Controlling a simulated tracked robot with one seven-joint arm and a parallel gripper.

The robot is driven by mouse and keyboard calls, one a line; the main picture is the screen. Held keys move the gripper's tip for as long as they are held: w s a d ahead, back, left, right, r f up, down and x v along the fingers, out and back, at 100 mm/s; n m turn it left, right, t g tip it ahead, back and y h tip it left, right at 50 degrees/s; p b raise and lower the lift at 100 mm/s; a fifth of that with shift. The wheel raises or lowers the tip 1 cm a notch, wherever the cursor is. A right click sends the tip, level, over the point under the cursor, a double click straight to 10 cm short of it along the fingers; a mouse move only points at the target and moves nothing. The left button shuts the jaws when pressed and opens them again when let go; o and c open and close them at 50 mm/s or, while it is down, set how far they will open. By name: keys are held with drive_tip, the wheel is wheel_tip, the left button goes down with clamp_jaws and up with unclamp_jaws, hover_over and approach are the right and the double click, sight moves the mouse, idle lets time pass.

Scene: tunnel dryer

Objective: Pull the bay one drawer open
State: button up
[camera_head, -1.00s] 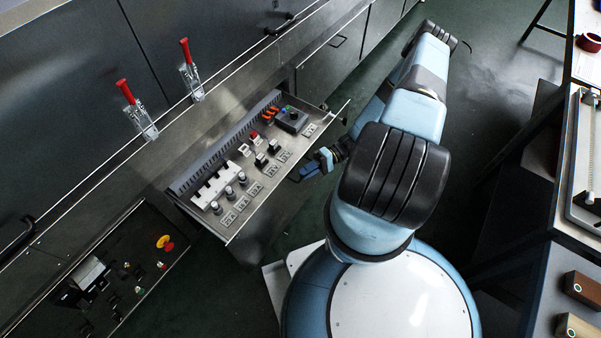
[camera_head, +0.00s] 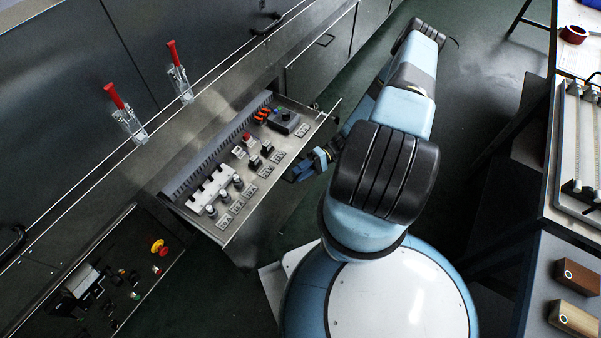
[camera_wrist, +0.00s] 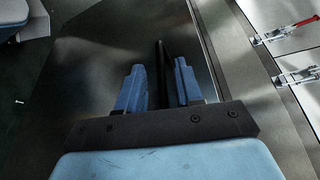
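The bay one drawer (camera_head: 232,226) stands out from the cabinet at the centre left of the head view. It holds several switches, knobs and fuse blocks. My gripper (camera_head: 296,172) is at the middle of its front, partly hidden by my arm and the drawer's edge. In the wrist view, the dark bar handle (camera_wrist: 162,60) runs between the two blue fingers of my gripper (camera_wrist: 159,85). The fingers look closed around it, though exact contact is hard to see. The drawer's front panel (camera_wrist: 105,45) fills the view beyond them.
Two red-handled toggle clamps (camera_head: 180,76) sit on the cabinet top. A lower control panel (camera_head: 108,285) with a yellow and red button lies at left. A bench (camera_head: 585,215) with wooden blocks stands at right. Dark floor shows between the cabinet and the bench.

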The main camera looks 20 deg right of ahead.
drive_tip(key=f+v, duration=0.1)
drive_tip(key=v, duration=1.2)
drive_tip(key=shift+d+r, duration=0.4)
drive_tip(key=shift+a, duration=0.1)
drive_tip(key=x, duration=1.3)
drive_tip(key=shift+a+r, duration=0.15)
drive_tip(key=shift+a, duration=0.2)
drive_tip(key=shift+w, duration=0.1)
